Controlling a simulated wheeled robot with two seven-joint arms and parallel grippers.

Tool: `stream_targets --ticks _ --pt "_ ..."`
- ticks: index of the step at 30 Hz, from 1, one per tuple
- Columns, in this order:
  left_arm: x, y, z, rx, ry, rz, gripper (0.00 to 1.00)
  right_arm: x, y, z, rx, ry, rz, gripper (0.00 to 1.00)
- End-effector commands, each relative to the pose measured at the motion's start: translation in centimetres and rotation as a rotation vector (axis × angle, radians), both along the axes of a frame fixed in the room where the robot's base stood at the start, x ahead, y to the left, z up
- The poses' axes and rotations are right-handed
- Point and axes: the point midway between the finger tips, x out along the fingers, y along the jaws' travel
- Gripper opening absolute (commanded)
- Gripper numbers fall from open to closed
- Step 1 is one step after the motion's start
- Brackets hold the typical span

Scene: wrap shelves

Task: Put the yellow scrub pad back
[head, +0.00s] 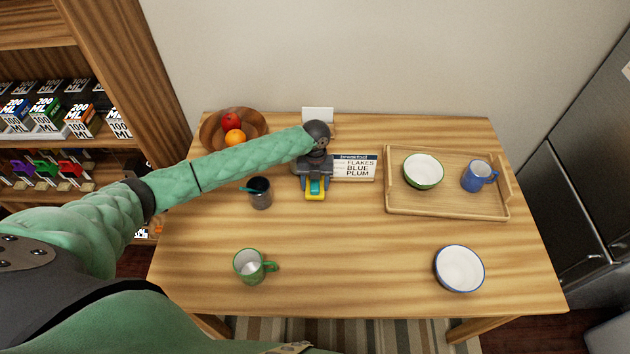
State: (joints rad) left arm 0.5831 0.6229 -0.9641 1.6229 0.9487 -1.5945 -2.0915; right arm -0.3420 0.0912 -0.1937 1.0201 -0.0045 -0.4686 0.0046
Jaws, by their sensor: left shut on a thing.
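My left arm reaches across the table from the left. My left gripper (314,188) points down over the table's middle, in front of the sign, shut on a small yellow and teal thing. This appears to be the yellow scrub pad (315,197), partly hidden by the dark gripper. I cannot tell whether the pad touches the table. My right gripper is not in view.
A dark cup (261,198), fruit bowl (209,137) and sign (357,167) are near the gripper. A tray (440,211) holds a green bowl and blue mug. A green mug (249,268) and white bowl (460,270) stand in front. The table's centre front is clear. Stocked shelves (115,143) are left.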

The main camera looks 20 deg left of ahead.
Motion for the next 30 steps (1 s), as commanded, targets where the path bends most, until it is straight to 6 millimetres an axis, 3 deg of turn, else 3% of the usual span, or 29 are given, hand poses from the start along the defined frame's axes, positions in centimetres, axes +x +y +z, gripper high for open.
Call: stream_targets --ticks 9,10,13,26,30 --pt "0.0 0.0 -0.3 0.0 0.0 0.0 0.34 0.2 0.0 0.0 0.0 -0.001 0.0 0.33" --pt "0.0 0.0 -0.3 0.0 0.0 0.0 0.57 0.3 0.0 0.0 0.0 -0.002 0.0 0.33" --pt "0.0 0.0 -0.3 0.0 0.0 0.0 0.77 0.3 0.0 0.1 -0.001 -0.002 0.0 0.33" --pt "0.1 0.0 0.3 0.0 0.0 -0.001 0.77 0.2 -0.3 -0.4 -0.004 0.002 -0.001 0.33" --pt "0.4 0.1 1.9 0.0 -0.003 -0.001 0.77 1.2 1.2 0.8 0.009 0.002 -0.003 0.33"
